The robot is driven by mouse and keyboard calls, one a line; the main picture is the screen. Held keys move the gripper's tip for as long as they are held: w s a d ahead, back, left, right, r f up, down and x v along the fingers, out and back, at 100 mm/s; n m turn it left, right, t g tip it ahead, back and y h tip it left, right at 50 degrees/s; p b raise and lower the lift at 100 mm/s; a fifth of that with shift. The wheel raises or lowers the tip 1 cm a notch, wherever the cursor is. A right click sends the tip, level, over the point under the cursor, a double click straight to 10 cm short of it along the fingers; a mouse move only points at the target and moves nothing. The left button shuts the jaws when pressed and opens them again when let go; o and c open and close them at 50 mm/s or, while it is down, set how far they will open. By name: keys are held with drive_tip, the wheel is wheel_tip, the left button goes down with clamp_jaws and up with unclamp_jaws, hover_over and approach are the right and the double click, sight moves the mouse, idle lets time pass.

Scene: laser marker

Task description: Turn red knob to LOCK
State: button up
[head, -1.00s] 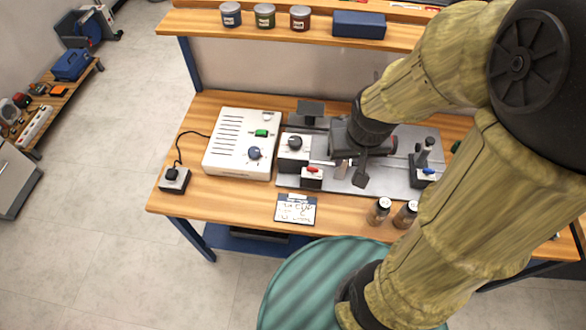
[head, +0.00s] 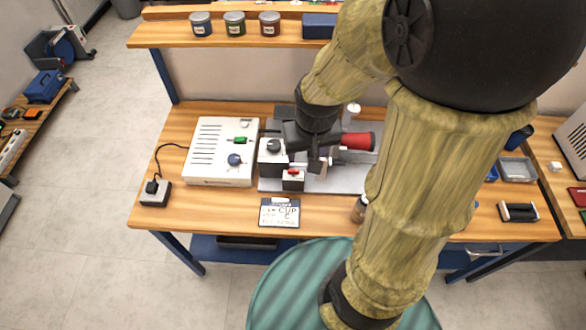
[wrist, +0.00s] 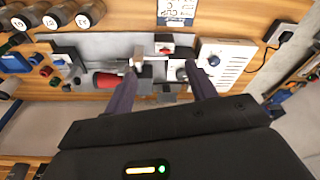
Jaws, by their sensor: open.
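A black knob on a white block (head: 271,158) stands just behind and left of the red knob. Left of it is a white machine (head: 205,165) with a blue knob. A red cylinder (head: 358,141) lies right of my gripper. A card (head: 279,213) lies in front.

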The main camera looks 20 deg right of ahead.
sight(293, 170)
drive_tip(key=w+f+m+g+b, duration=0.2)
drive_tip(key=w+f+b, duration=0.4)
drive_tip(key=w, duration=0.7)
drive_tip(key=shift+d+f+m, duration=0.2)
drive_tip(key=shift+f+m, duration=0.3)
drive_tip(key=shift+f, duration=0.15)
drive_tip(key=shift+f, duration=0.1)
wheel_tip(293, 170, down, 17)
drive_tip(key=shift+f+p, duration=0.1)
drive_tip(key=shift+p, duration=1.05)
drive_tip(key=c, duration=1)
